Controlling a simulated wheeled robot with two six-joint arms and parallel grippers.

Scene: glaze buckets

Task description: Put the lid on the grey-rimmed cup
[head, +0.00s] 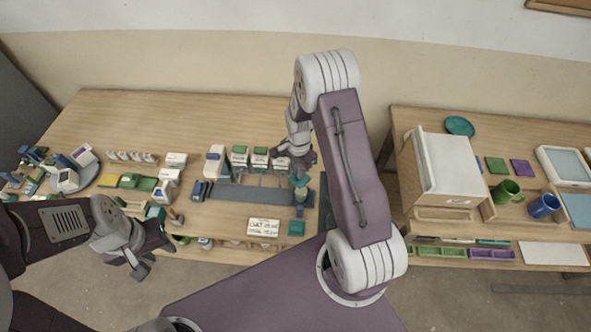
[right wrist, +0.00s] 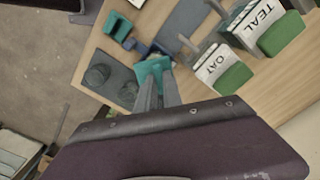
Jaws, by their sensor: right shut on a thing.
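My right gripper (head: 300,172) is over the right end of the left table, shut on a small teal piece (head: 301,183) that may be the lid. In the right wrist view, the fingers (right wrist: 157,92) reach down to this teal piece (right wrist: 151,70). A blue object (right wrist: 159,48) shows just beyond it; I cannot tell if they touch. Two dark round items (right wrist: 97,74) stand on a dark mat (right wrist: 108,56) beside it. I cannot tell which thing is the grey-rimmed cup. My left gripper (head: 150,254) is open and empty near the table's front left.
White boxes with green parts (right wrist: 213,67), labelled OAT and TEAL, stand close to the right gripper. A written card (head: 263,227) and a teal block (head: 296,228) lie at the front. A right-hand table holds a white cabinet (head: 452,165) and mugs (head: 507,192).

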